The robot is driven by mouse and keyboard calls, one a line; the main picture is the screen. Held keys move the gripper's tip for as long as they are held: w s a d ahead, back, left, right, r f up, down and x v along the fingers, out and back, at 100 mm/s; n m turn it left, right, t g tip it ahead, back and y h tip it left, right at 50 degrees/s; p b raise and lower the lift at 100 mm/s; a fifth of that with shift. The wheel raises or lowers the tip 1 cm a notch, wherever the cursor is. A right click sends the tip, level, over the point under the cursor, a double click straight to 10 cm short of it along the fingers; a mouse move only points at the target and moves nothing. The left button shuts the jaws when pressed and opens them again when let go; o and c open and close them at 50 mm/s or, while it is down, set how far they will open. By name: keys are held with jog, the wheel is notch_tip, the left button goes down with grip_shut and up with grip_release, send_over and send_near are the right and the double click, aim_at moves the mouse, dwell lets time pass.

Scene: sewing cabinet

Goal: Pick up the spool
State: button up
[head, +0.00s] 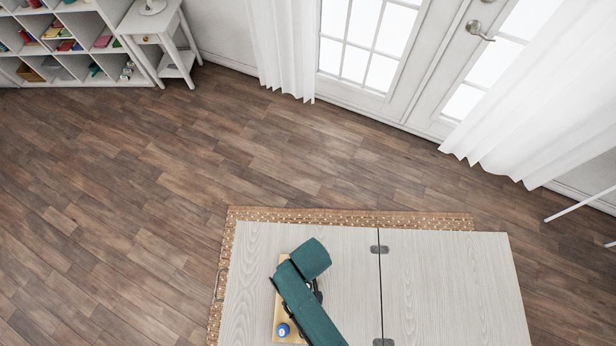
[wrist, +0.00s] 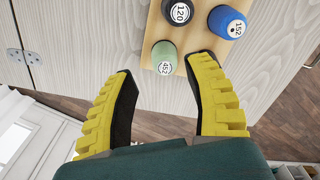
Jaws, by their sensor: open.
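Three spools stand on a tan wooden board (wrist: 193,49). In the wrist view, a green spool labelled 452 (wrist: 164,58) is the nearest to my gripper (wrist: 162,66). A black spool labelled 120 (wrist: 180,12) and a blue spool labelled 152 (wrist: 228,22) stand beyond it. My gripper is open, with yellow fingers and black pads. The green spool lies around the gap between the fingertips, with no visible contact. In the head view, the blue spool (head: 283,331) shows on the board (head: 279,302); my arm hides the other spools and most of the gripper.
The board lies on a pale wooden cabinet top (head: 440,290) with metal hinges (head: 379,249) at its seam. The top's right half is clear. A woven rug (head: 350,219) borders the cabinet. White shelves (head: 75,45) and a small side table (head: 158,40) stand far left.

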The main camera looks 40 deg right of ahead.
jog(key=f, duration=0.3)
jog(key=w+f+b, duration=0.1)
jog(key=f, duration=0.3)
jog(key=shift+w+f, duration=0.1)
jog(key=shift+w, duration=0.1)
jog(key=c, duration=0.7)
